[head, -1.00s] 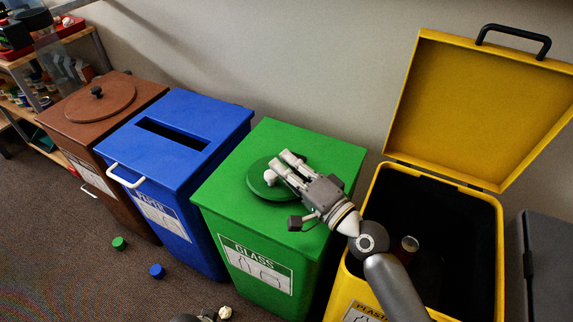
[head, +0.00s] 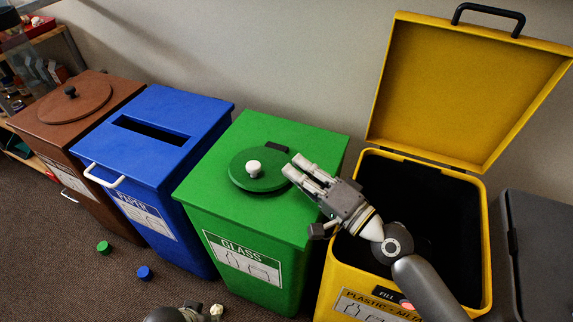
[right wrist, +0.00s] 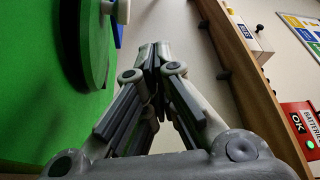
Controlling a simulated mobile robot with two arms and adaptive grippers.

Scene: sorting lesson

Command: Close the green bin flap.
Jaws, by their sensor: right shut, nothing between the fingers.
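The green bin (head: 215,207) stands between the blue and yellow bins, with a GLASS label on its front. Its round green flap (head: 240,178) with a white knob lies down, looking flat on the lid. A dark hinge shows behind it. My right gripper (head: 292,167) is shut and empty, its fingertips just right of the flap's edge. In the right wrist view the shut fingertips (right wrist: 155,52) are apart from the flap (right wrist: 92,50), whose edge and knob show at upper left. Part of my left arm shows at the bottom edge; its fingers are not clear.
The yellow bin (head: 478,235) stands open on the right, its lid (head: 465,90) raised. A blue bin (head: 160,185) and a brown bin (head: 110,100) stand on the left. A green cap (head: 104,248) and a blue cap (head: 145,272) lie on the carpet.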

